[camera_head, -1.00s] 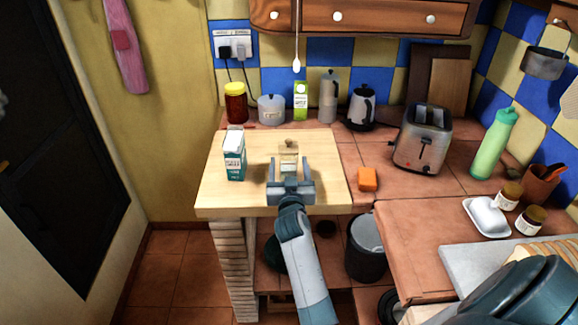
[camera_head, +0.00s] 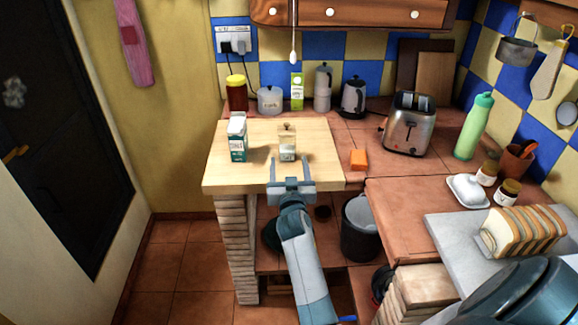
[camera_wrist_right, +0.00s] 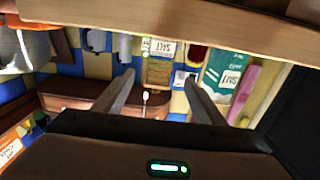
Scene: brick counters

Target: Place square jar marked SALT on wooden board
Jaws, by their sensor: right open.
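The square jar (camera_head: 287,143), glass with a pale label and a small lid knob, stands upright on the light wooden board (camera_head: 225,172). In the upside-down right wrist view the jar (camera_wrist_right: 158,68) shows between the fingers, with SALT on its label. My right gripper (camera_head: 290,166) is open and empty at the board's front edge, its fingertips pointing at the jar and just short of it. The right wrist view also shows both fingers apart (camera_wrist_right: 158,88). My left gripper is not in view.
A teal and white carton (camera_head: 237,142) stands on the board left of the jar. An orange block (camera_head: 358,159) lies right of the board. A red jar (camera_head: 237,95), a canister (camera_head: 270,100) and a kettle (camera_head: 354,97) stand behind. A toaster (camera_head: 408,125) is further right.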

